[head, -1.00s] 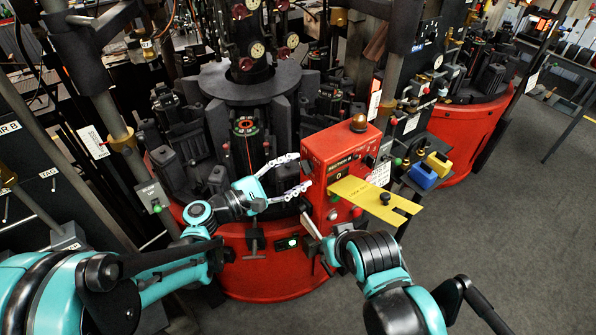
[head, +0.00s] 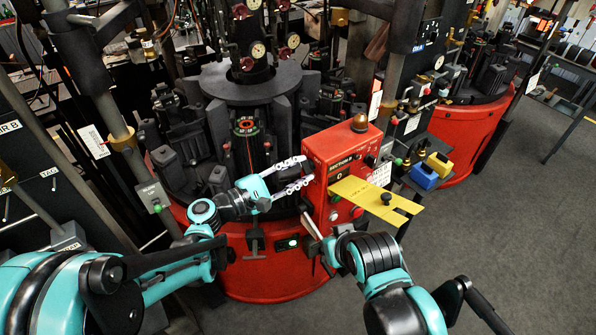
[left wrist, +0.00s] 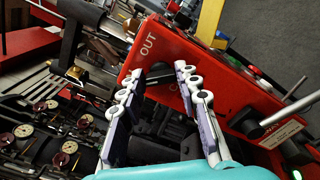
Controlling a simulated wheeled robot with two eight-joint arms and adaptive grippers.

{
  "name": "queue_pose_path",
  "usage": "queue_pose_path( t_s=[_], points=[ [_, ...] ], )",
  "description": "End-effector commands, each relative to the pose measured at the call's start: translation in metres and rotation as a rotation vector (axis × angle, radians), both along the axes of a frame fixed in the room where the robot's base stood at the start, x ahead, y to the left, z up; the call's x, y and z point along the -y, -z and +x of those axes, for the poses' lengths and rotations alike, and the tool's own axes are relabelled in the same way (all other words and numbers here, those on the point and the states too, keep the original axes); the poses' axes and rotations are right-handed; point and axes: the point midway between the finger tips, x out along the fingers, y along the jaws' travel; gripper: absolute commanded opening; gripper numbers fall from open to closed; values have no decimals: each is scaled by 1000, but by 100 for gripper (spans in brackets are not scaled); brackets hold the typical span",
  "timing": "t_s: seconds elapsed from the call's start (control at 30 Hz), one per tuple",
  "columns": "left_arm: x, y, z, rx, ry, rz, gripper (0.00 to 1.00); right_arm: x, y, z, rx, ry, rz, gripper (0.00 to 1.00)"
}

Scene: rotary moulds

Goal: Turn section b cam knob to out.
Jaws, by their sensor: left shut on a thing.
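The red section B box (head: 318,150) stands on the front of the machine, with "SECTION B" on its face. In the left wrist view, its side panel (left wrist: 200,52) bears the word "OUT" near the top left. The dark cam knob (left wrist: 160,94) on that panel is partly hidden between my fingers. My left gripper (head: 307,170) is at the box's left side, its fingers closed in on the knob; it also shows in the left wrist view (left wrist: 168,70). My right gripper (head: 312,226) is low in front of the box, mostly hidden by its own wrist.
A yellow plate (head: 360,191) with a black knob juts from the box's front. A brown dome (head: 359,123) tops the box. Blue and yellow blocks (head: 424,177) sit on a shelf to the right. Open grey floor (head: 510,220) lies at the right.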

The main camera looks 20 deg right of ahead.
Motion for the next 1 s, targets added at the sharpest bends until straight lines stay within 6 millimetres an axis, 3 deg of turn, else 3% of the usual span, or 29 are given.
queue_pose_path(
  t_s=[1.0],
  points=[
    [1,6,-2,835,2,304,4,0,25,0,0,0,0,0]
  ],
)
